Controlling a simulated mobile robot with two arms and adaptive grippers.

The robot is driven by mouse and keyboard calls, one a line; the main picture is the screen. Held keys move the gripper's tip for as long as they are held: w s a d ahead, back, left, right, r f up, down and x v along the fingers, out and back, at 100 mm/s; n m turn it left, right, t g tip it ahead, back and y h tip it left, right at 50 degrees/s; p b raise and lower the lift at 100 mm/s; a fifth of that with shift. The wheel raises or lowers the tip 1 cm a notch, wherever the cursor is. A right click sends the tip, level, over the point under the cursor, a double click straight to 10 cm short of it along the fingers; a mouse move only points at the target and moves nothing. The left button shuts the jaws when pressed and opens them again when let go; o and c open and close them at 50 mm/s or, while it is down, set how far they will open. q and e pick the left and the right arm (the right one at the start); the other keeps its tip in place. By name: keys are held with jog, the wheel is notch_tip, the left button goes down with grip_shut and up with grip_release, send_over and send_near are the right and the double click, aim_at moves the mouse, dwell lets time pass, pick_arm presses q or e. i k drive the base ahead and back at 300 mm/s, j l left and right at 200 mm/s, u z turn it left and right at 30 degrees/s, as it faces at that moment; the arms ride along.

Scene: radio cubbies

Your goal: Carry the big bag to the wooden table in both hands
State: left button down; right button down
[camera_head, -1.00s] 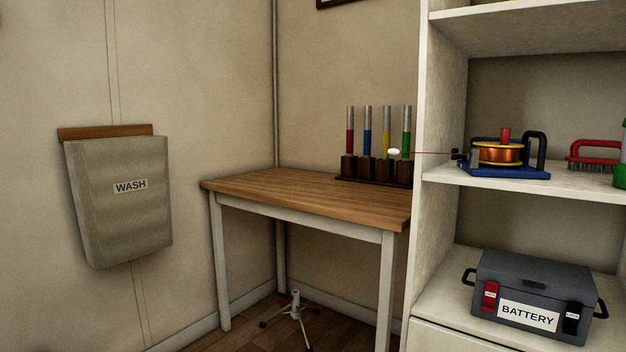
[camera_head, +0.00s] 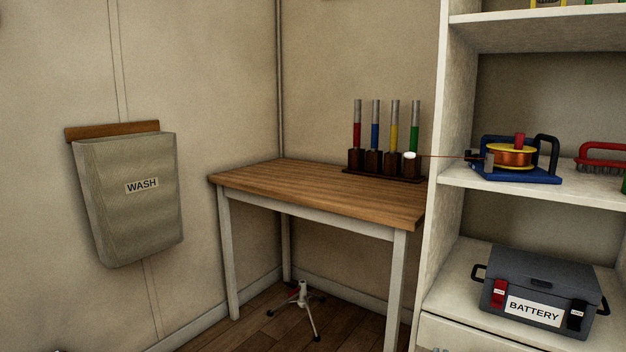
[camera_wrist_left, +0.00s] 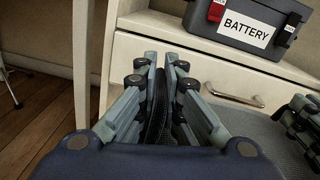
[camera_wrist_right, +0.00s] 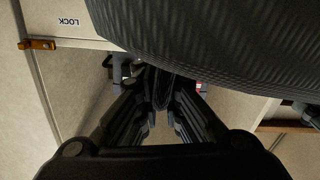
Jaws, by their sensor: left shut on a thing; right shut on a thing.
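The wooden table (camera_head: 315,190) stands in the corner left of the white shelf, with a brown top and pale legs. The big bag is out of the head view. Its dark grey ribbed fabric (camera_wrist_right: 205,40) fills the top of the right wrist view, and a grey part (camera_wrist_left: 245,122) shows in the left wrist view. My left gripper (camera_wrist_left: 163,75) is shut on a dark strap of the bag. My right gripper (camera_wrist_right: 162,85) is shut on a black strap close to the bag's side. The rest of the bag is hidden.
A rack (camera_head: 385,165) with colored tubes stands at the table's back right; the front and left of its top are clear. A small tripod (camera_head: 301,298) stands on the floor under it. The white shelf (camera_head: 455,120) with a battery box (camera_head: 540,278) borders the table's right. A wash bag (camera_head: 128,205) hangs left.

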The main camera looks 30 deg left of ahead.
aim_at(361, 193)
jog(key=i+j+u, duration=0.15)
jog(key=j, duration=0.25)
jog(key=i+j+u, duration=0.1)
jog(key=j, duration=0.35)
jog(key=i+j+u, duration=0.15)
jog(key=j, duration=0.25)
